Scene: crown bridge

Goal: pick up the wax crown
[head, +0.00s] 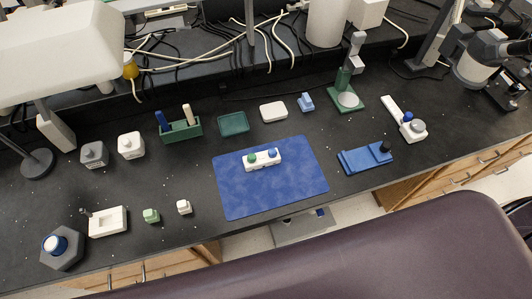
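No piece is plainly recognisable as the wax crown at this size. A small pale green block-like piece (151,215) and a small white one (184,207) stand apart near the bench's front edge, left of the blue mat (226,202). On the mat, a white block (262,163) carries a green round piece (252,159) on its left and a blue one (273,154) on its right. Neither gripper shows in the head view.
A white block with a recess (108,222) and a grey hexagonal base with a blue-and-white piece (61,248) stand at left. Two jars, a green holder (181,131) and a green tray (233,123) stand behind. A blue fixture (364,159) lies right of the mat.

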